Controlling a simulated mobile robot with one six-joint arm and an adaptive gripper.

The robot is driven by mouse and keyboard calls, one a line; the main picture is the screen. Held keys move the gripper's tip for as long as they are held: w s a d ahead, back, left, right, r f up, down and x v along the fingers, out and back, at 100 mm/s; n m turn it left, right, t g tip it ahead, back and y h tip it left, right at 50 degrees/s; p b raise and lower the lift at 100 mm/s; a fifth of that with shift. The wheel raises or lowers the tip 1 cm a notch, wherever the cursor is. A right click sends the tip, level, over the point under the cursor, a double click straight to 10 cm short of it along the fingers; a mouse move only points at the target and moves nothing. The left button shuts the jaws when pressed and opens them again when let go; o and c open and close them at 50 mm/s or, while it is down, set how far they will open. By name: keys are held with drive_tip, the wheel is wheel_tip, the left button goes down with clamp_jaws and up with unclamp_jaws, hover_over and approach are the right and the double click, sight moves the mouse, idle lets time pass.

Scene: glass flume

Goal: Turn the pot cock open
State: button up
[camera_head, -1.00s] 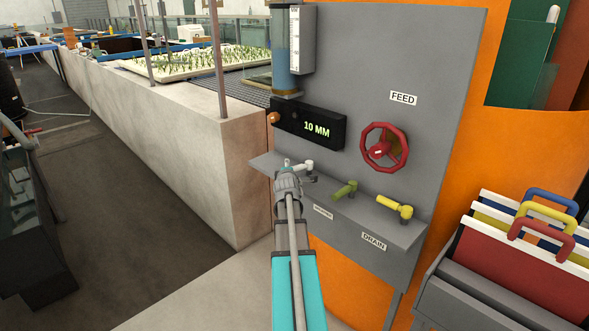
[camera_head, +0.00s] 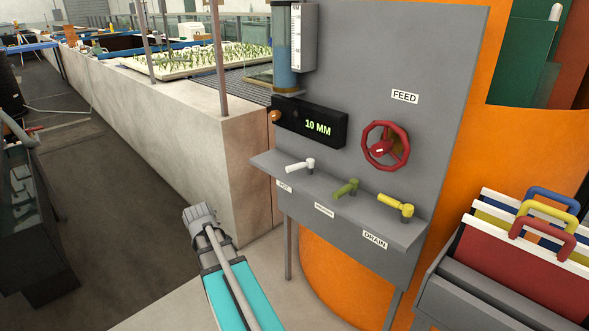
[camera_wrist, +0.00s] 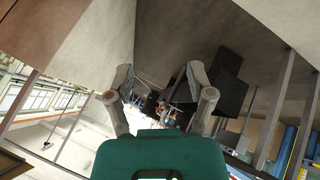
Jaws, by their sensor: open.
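The pot cock (camera_head: 300,165) has a white lever and stands at the left end of the shelf on the grey panel, above a label that reads POT. Its lever points to the left. My gripper (camera_head: 198,214) is left of and below the cock in the head view, clear of it. In the wrist view my gripper (camera_wrist: 158,82) has its two fingers spread with nothing held between them. The pot cock is not seen in the wrist view.
A green cock (camera_head: 346,188) and a yellow cock (camera_head: 396,207) stand to the right on the shelf (camera_head: 335,207). Above are a red feed wheel (camera_head: 385,146) and a display (camera_head: 310,124) reading 10 MM. A concrete wall (camera_head: 195,140) stands at left.

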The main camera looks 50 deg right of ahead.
sight(304, 165)
drive_tip(key=s+a+f+m+g+y, duration=0.1)
drive_tip(key=s+a+f+g+y, duration=0.35)
drive_tip(key=a, duration=1.05)
drive_tip(key=s+a+m+g, duration=0.2)
drive_tip(key=s+a, duration=0.6)
drive_tip(key=a, duration=0.7)
drive_tip(key=w+d+r+n+g+h+b, duration=0.15)
drive_tip(key=w+d+h, duration=0.25)
drive_tip(key=d, duration=0.9)
drive_tip(key=w+d+r+n+h+b, duration=0.1)
drive_tip(key=w+d+n+h, duration=0.25)
drive_tip(key=d, duration=1.05)
drive_tip(key=d+r+n+g+h, duration=0.3)
drive_tip(key=d+r, duration=0.3)
drive_tip(key=d, duration=0.6)
drive_tip(key=s+d+r+n+g+h+b, duration=0.1)
drive_tip(key=d+r+n+g+h, duration=0.2)
drive_tip(key=d, duration=1)
wheel_tip(304, 165, up, 4)
drive_tip(key=h, duration=0.3)
drive_tip(key=shift+d+f, duration=0.15)
drive_tip(key=shift+d, duration=0.05)
drive_tip(key=shift+s+d, duration=0.1)
drive_tip(key=x, duration=1.3)
drive_tip(key=shift+s+d, duration=0.2)
drive_tip(key=shift+d, duration=0.05)
